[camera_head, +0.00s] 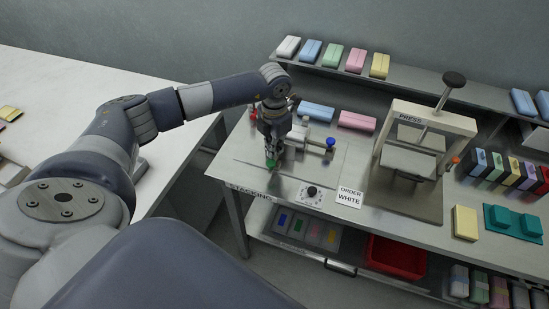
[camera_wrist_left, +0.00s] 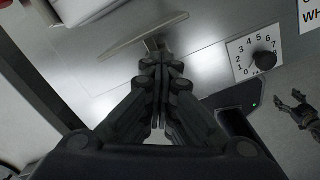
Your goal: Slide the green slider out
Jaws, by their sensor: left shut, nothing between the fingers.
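In the head view, my left gripper (camera_head: 271,158) points down at the front left of the metal bench, over the stacking station. A small green part (camera_head: 270,164), which looks like the green slider's knob, shows at its fingertips, mostly hidden by the gripper. In the left wrist view, my left gripper (camera_wrist_left: 158,68) is shut and empty. Its tips are close to a small metal post on a flat bar (camera_wrist_left: 138,37); no green shows there, and I cannot tell whether they touch. My right gripper (camera_wrist_left: 293,103) appears at the right edge of the left wrist view, its fingers apart.
A dial (camera_head: 312,193) and an "ORDER WHITE" card (camera_head: 349,197) lie right of the gripper. A blue-knobbed lever (camera_head: 330,146) stands close by. The press (camera_head: 420,145) stands further right. Blue (camera_head: 317,112) and pink (camera_head: 357,121) blocks lie behind.

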